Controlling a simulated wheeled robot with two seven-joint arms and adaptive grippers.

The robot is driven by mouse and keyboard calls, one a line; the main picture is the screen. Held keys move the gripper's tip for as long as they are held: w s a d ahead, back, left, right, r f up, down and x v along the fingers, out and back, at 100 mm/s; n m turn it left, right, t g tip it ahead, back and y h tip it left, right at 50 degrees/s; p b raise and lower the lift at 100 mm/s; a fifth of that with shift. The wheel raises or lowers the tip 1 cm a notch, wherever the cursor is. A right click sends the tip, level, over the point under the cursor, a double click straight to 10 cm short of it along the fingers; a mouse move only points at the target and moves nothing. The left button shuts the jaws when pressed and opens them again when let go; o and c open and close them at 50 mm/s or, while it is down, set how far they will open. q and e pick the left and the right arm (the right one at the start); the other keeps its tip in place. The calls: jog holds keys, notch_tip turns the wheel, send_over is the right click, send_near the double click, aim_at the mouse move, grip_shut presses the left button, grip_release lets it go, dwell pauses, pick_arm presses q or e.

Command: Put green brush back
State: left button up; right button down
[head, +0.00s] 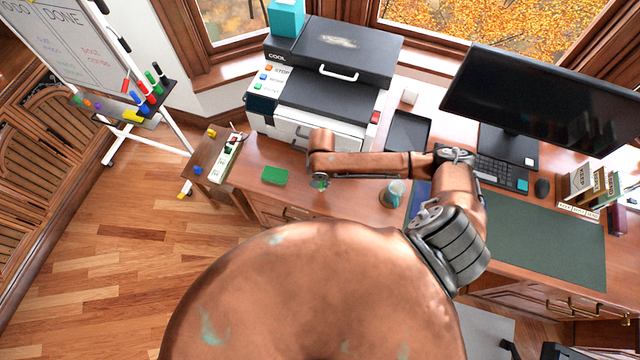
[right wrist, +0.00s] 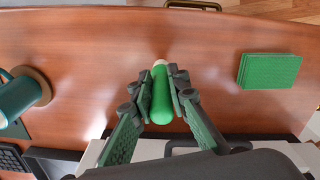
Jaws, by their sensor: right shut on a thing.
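The green brush (right wrist: 161,95) shows in the right wrist view as a green cylinder with a pale end. My right gripper (right wrist: 163,78) is shut on it, one finger on each side. In the head view my right gripper (head: 320,183) is over the wooden desk, between a green pad and a mug. Only a little of the green brush shows there. I cannot tell whether it touches the desk. My left gripper is not in view.
The green pad (head: 274,175) lies left of my gripper and the mug (head: 393,192) stands right. The printer (head: 310,115) stands behind. A whiteboard (head: 75,45) with several markers is at left.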

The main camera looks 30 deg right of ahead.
aim_at(321, 185)
jog(key=shift+a+f, duration=0.1)
jog(key=shift+f, duration=1.25)
jog(key=shift+f, duration=0.15)
jog(key=c, duration=1.9)
grip_release()
notch_tip(321, 185, up, 12)
jog(key=shift+r, duration=0.2)
